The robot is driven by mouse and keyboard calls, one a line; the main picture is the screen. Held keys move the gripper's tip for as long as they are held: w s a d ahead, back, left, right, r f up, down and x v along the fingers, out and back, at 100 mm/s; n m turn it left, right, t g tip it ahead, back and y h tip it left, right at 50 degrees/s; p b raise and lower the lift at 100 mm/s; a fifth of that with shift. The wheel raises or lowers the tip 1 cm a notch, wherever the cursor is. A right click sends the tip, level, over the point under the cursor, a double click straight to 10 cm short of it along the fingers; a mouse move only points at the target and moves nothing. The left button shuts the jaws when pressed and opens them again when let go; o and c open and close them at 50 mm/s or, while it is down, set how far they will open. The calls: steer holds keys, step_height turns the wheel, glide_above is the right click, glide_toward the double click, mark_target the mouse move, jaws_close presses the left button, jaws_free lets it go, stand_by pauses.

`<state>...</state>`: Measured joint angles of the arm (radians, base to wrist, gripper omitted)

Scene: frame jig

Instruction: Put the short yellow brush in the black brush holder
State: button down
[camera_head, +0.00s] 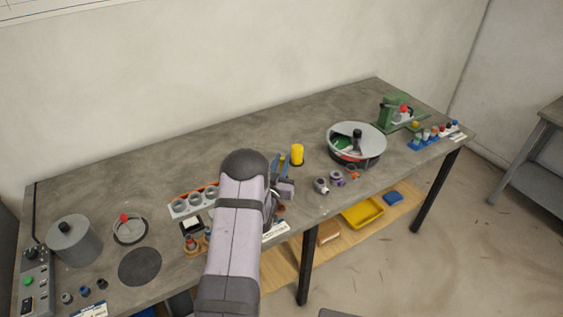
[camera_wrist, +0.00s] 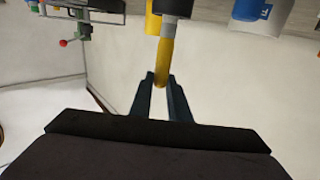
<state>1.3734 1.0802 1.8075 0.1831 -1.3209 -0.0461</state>
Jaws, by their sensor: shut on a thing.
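My gripper (camera_head: 279,160) is over the middle of the table, with its fingers pointing toward the back wall. In the wrist view, my gripper (camera_wrist: 162,78) is shut on the end of the short yellow brush's handle (camera_wrist: 165,60). A grey collar and a dark wider part show beyond the handle near the top edge. I cannot tell whether that dark part is the brush head or the black brush holder. The holder cannot be made out surely in the head view, where my arm hides part of the table.
A yellow cylinder (camera_head: 297,154) stands just right of my fingers. Small grey and purple parts (camera_head: 321,186) lie near the front edge. A round grey tray (camera_head: 372,140) and a green press (camera_head: 393,110) are farther right. The back middle of the table is clear.

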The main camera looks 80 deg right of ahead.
steer(key=shift+f+b, duration=1)
steer(key=shift+f, duration=0.1)
steer(key=shift+f, duration=0.1)
steer(key=c, duration=1.5)
jaws_free()
steer(key=shift+c, duration=0.2)
steer(key=shift+o, duration=0.5)
steer(key=shift+r, duration=0.2)
steer(key=shift+r+p, duration=0.3)
steer(key=shift+r, duration=0.3)
step_height(320, 180, up, 7)
steer(key=p, duration=0.4)
